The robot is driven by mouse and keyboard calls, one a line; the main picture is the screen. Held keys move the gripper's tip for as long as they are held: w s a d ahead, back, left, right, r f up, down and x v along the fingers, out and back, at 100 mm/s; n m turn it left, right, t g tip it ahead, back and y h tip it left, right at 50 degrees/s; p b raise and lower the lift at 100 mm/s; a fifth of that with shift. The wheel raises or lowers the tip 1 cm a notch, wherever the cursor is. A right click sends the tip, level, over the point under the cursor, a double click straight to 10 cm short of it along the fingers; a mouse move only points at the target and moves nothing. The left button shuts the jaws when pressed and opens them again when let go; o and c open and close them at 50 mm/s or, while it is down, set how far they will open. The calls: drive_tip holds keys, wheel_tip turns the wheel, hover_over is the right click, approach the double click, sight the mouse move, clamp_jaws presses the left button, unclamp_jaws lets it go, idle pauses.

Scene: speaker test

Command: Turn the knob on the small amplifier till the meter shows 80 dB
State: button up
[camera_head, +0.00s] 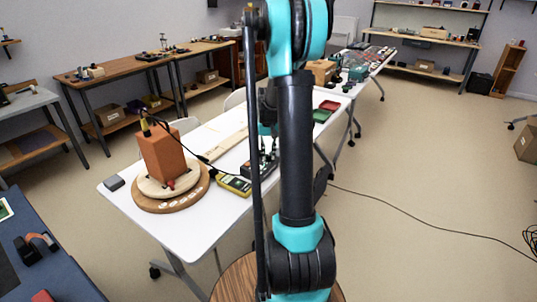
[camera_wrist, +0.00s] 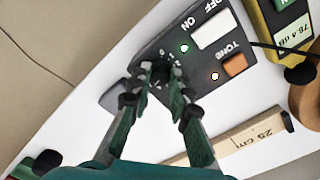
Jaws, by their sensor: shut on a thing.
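The small amplifier (camera_wrist: 205,60) is a dark box with OFF and TONE labels, a white switch, an orange button and two small lit lamps. In the head view the amplifier (camera_head: 262,166) is partly behind my arm. My gripper (camera_wrist: 161,76) is shut on its dark knob (camera_wrist: 160,70), which has pale marks around it; the fingers hide much of the knob. The yellow meter (camera_wrist: 268,22) lies beside the amplifier, and its display appears to read 76.4 dB. In the head view the meter (camera_head: 235,185) lies flat on the white table.
An orange box (camera_head: 165,155) stands on a round wooden base (camera_head: 150,205) at the table's left. A black cable runs from its top towards the meter. A wooden strip marked 25 cm (camera_wrist: 240,138) lies near the amplifier. Red and green trays (camera_head: 322,115) sit farther back.

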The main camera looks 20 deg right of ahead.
sight(268, 156)
clamp_jaws()
drive_tip(key=shift+m, duration=1.2)
drive_tip(key=o, duration=0.9)
unclamp_jaws()
drive_tip(key=shift+r, duration=0.15)
wheel_tip(268, 156, up, 12)
drive_tip(key=shift+f, duration=0.1)
